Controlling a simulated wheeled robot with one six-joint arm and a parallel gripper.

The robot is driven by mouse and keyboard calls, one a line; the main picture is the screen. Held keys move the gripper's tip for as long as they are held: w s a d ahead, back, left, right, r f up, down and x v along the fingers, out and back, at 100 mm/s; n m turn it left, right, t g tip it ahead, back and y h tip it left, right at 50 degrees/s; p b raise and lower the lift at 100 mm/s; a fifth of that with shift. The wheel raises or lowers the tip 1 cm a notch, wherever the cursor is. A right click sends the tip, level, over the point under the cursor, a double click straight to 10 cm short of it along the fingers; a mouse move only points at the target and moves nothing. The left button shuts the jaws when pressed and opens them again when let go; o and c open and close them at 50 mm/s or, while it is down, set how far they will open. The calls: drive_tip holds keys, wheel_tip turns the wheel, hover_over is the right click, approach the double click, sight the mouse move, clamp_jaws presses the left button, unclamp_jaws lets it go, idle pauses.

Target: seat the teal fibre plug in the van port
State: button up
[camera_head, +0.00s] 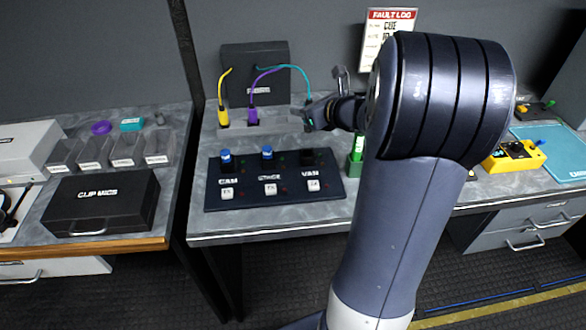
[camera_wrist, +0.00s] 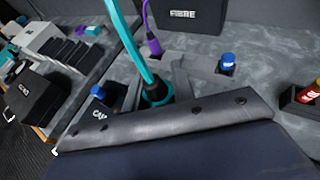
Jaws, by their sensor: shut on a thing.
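The teal fibre plug is held in my gripper (camera_head: 309,117), by the right end of the grey rack. In the wrist view the plug (camera_wrist: 156,93) shows as a dark and teal body, and its teal cable (camera_head: 296,70) runs up and back to the black fibre box (camera_head: 255,55). The van port (camera_head: 308,157) is the dark socket at the right of the black patch panel (camera_head: 230,203), above the VAN label. It looks empty, and the plug is apart from it, behind it.
A yellow plug (camera_head: 223,116) and a purple plug (camera_head: 253,115) stand in the grey rack (camera_head: 276,122). Blue plugs (camera_head: 225,158) (camera_head: 267,152) stand over CAM and the middle port. A green holder (camera_head: 356,158) stands right of the panel. A CLIP MICS case (camera_head: 100,207) lies on the left bench.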

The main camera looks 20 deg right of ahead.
sight(303, 149)
wheel_tip(303, 149, down, 10)
drive_tip(key=shift+s+b, duration=0.15)
drive_tip(key=shift+b, duration=0.65)
drive_tip(key=shift+f, duration=0.2)
drive_tip(key=o, duration=1)
drive_tip(key=shift+r, duration=0.15)
drive_tip(key=shift+r, duration=0.2)
drive_tip(key=v, duration=1.2)
